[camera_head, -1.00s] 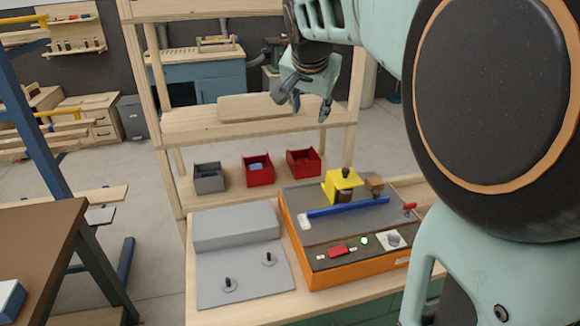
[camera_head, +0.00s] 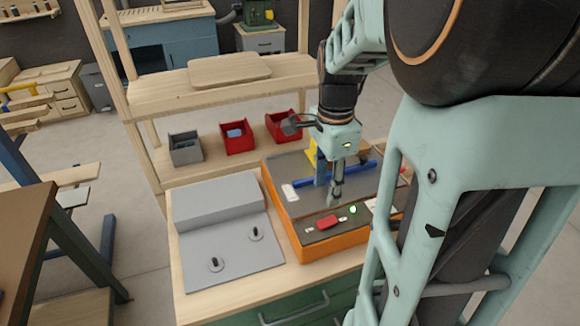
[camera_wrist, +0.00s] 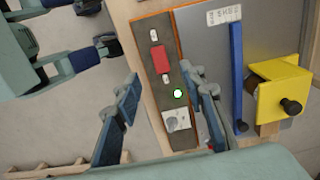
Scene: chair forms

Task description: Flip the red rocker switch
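The red rocker switch (camera_head: 327,222) sits on the dark front strip of the orange-sided machine (camera_head: 333,241). In the wrist view the red switch (camera_wrist: 159,59) shows between the fingertips and farther off, with small white labels at its two ends. My gripper (camera_head: 331,189) is above the machine, behind and slightly right of the switch in the head view. In the wrist view my gripper (camera_wrist: 160,80) has its two fingers spread apart with nothing between them. No contact with the switch is visible.
A lit green-white lamp (camera_wrist: 177,93) and a knob on a white plate (camera_wrist: 178,120) are beside the switch. A blue bar (camera_wrist: 237,75) and yellow bracket (camera_wrist: 276,84) stand on the machine top. A grey panel with two small levers (camera_head: 228,246) lies left.

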